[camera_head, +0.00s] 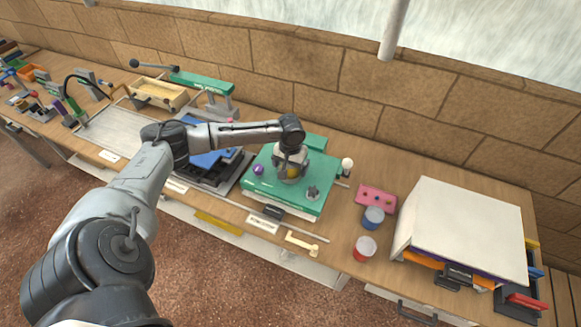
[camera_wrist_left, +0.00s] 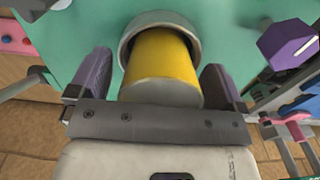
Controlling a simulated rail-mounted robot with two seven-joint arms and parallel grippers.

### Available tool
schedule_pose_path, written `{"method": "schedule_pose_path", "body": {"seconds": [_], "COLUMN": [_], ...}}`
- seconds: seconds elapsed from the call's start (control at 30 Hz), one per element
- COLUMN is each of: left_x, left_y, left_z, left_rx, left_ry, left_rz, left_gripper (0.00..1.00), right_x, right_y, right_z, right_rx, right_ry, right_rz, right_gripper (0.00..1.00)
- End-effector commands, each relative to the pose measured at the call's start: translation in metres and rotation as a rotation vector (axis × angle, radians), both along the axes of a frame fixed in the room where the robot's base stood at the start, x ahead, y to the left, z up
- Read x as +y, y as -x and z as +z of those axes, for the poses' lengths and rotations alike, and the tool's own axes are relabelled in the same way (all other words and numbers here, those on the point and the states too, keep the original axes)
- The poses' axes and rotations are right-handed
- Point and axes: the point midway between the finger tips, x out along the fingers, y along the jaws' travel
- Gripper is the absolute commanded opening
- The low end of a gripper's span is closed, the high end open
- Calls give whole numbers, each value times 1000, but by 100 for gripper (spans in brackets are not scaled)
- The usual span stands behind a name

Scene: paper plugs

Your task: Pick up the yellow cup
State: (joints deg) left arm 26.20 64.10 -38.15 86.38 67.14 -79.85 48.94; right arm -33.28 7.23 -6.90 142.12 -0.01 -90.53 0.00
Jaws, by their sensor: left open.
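The yellow cup (camera_wrist_left: 160,58) sits in a round grey metal ring (camera_wrist_left: 128,38) on the green board. My left gripper (camera_wrist_left: 156,76) is open, with one dark finger on each side of the cup and a visible gap to it. In the head view only a bit of the yellow cup (camera_head: 293,172) shows under my left gripper (camera_head: 290,168), which mostly hides it. My right gripper is not in view.
The green board (camera_head: 262,190) also bears a purple knob (camera_head: 258,170) and a dark star-shaped knob (camera_head: 313,192). To the right stand a blue cup (camera_head: 373,217), a red cup (camera_head: 364,247), a pink block (camera_head: 376,198) and a large white stack (camera_head: 465,225).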

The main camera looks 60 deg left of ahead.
Motion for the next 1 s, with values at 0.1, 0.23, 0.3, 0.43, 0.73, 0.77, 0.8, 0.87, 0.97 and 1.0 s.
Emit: {"method": "schedule_pose_path", "body": {"seconds": [0.1,0.23,0.3,0.43,0.73,0.77,0.8,0.87,0.97,1.0], "left_x": [0,0,0,0,0,0,0,0,0,1], "left_y": [0,0,0,0,0,0,0,0,0,0], "left_z": [0,0,0,0,1,1,1,1,5,9], "left_rx": [0,0,0,0,0,0,0,0,-1,-1], "left_ry": [0,0,0,0,0,0,0,0,-1,-1], "left_rz": [0,0,0,0,0,0,0,0,0,1], "left_gripper": [96,85,78,66,42,42,42,42,42,42], "right_x": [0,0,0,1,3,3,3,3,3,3], "right_y": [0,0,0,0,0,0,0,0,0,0], "right_z": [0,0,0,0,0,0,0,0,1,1], "right_rx": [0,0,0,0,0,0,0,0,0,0], "right_ry": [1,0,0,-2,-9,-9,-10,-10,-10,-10], "right_rz": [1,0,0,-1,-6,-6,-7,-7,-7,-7], "right_gripper": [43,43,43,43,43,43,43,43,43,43]}}
